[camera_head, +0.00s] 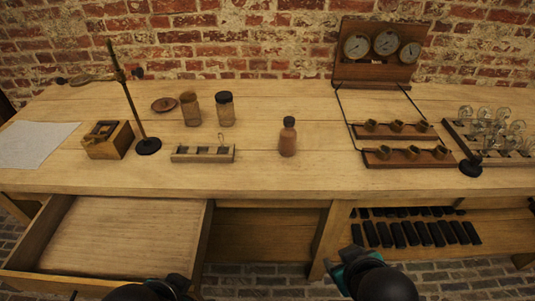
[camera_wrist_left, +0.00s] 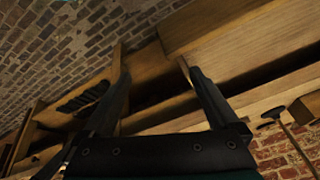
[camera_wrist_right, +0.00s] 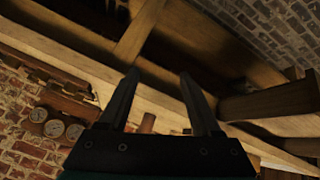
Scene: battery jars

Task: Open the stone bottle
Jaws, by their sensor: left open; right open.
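The stone bottle (camera_head: 288,140) is reddish-brown with a dark cap on its neck. It stands upright and closed near the middle of the workbench. In the right wrist view a small brown shape (camera_wrist_right: 147,123) beyond the fingers may be the same bottle, partly hidden. My left gripper (camera_head: 172,285) is low in front of the open drawer, well away from the bottle; its two fingers are spread and empty in the left wrist view (camera_wrist_left: 155,75). My right gripper (camera_head: 343,263) is below the bench front; its fingers are apart and empty in the right wrist view (camera_wrist_right: 160,78).
A stand (camera_head: 148,146) is further left; cup boards (camera_head: 408,158) are right. An open drawer (camera_head: 110,235) juts out. Bench around the bottle is clear.

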